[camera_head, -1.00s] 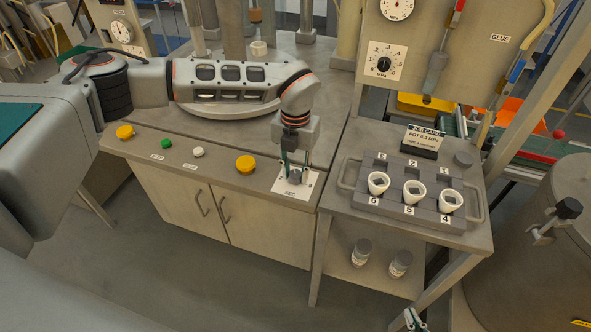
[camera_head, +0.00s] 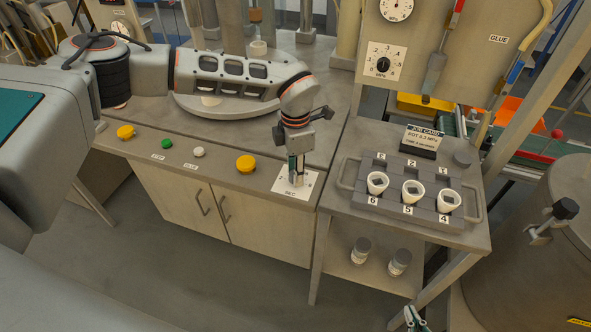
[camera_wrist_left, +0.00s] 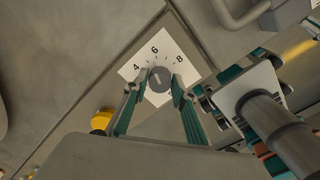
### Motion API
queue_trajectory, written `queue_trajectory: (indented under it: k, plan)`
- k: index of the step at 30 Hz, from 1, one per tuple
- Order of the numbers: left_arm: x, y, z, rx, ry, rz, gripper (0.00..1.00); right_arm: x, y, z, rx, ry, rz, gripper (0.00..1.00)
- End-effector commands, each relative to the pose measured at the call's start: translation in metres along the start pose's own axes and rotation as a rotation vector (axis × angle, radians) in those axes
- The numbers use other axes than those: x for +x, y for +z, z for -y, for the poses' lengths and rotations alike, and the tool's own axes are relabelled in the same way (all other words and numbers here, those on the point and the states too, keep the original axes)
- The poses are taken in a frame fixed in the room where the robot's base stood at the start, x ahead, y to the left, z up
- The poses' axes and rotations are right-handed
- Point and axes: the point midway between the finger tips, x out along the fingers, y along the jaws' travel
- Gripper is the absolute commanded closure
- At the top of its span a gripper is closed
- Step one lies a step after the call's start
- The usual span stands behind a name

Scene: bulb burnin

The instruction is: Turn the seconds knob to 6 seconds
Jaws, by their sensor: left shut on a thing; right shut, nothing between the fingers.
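The seconds knob (camera_wrist_left: 160,79) is a small grey round knob on a white dial plate (camera_wrist_left: 150,61) marked 4, 6 and 8, labelled SEC in the head view (camera_head: 311,181). A pale mark on the knob appears to point roughly towards the 6; its exact angle is too small to tell. My left gripper (camera_wrist_left: 158,84) is shut on the knob, one green-backed finger on each side. In the head view the left gripper (camera_head: 296,181) points down and hides most of the knob. My right gripper (camera_head: 413,319) is shut and empty at the bottom edge.
Yellow (camera_head: 245,164), white (camera_head: 198,152) and green (camera_head: 167,144) buttons line the bench front left of the dial. A grey tray (camera_head: 343,184) with white cups stands on the side table, behind it a job card (camera_head: 422,139). An MPa dial (camera_head: 383,65) is above.

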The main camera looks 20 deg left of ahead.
Motion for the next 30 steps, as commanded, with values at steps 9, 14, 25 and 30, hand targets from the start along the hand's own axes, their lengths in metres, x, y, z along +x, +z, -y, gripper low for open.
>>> queue_trajectory:
  k: [9,14,25,30]
  plan:
    - [-0.0012,0.0007,-0.0007,0.148,0.002,0.002,0.95,-0.0012,-0.0019,-0.0003,0.000,0.000,0.000,1.00]
    - [-0.0012,0.0008,-0.0007,0.178,0.002,0.002,0.95,-0.0013,-0.0023,-0.0004,0.000,0.000,-0.001,1.00]
    - [-0.0013,0.0009,-0.0007,0.187,0.002,0.003,0.95,-0.0014,-0.0025,-0.0004,0.000,0.000,-0.001,1.00]
    - [-0.0012,0.0009,-0.0006,0.187,0.002,0.002,0.57,-0.0014,-0.0026,-0.0004,0.000,0.000,-0.001,1.00]
